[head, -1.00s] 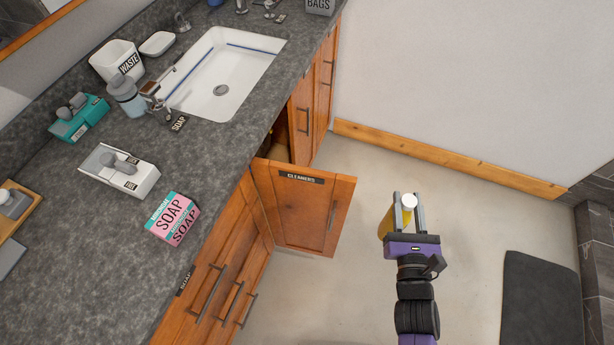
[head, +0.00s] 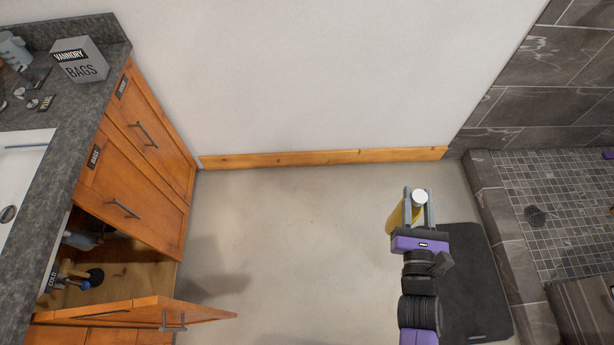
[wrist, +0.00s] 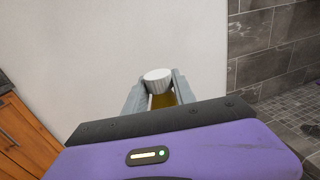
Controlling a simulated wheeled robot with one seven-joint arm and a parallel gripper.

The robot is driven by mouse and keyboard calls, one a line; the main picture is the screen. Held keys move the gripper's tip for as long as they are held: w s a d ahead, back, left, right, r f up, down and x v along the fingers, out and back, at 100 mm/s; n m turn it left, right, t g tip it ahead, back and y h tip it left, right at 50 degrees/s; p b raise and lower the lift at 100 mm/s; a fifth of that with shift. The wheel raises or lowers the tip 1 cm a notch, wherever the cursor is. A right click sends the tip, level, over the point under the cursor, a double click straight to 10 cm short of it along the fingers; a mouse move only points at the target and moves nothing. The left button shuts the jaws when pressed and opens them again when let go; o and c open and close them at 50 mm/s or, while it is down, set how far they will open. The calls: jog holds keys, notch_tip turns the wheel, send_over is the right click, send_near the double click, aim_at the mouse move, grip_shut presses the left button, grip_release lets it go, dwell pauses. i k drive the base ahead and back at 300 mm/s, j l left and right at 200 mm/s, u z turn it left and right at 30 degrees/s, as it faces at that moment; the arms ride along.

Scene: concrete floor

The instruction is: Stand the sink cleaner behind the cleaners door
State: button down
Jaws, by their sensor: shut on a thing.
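My gripper (head: 420,208) is shut on the sink cleaner (head: 397,219), a yellow bottle with a white cap, held upright above the floor at the right of the head view. In the wrist view, the sink cleaner (wrist: 161,101) sits between the two fingers, its lower part hidden by my gripper. The cleaners door (head: 190,312) stands open at the lower left of the head view, well left of my gripper. Behind it the cabinet (head: 130,283) is open, with several items inside, including a dark round one and a blue one. The door's label is not visible now.
The counter (head: 85,110) with the sink (head: 22,165) and a grey bags box (head: 82,62) runs along the left. A dark mat (head: 465,275) and the shower curb (head: 495,235) lie right. The middle floor is clear.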

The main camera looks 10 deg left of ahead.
aim_at(156, 294)
jog(key=i+l, duration=0.15)
jog(key=i, duration=0.6)
jog(key=i+l+u, duration=0.1)
jog(key=i+u, duration=0.2)
jog(key=u, duration=0.15)
jog(key=i+l+u, duration=0.15)
jog(key=u, duration=0.35)
jog(key=i+l+u, duration=0.3)
jog(key=u, duration=0.15)
jog(key=i+l+u, duration=0.15)
jog(key=l+u, duration=0.2)
jog(key=u, duration=0.15)
jog(key=i+l+u, duration=0.1)
jog(key=l+u, duration=0.7)
jog(key=u, duration=0.15)
jog(key=i, duration=0.05)
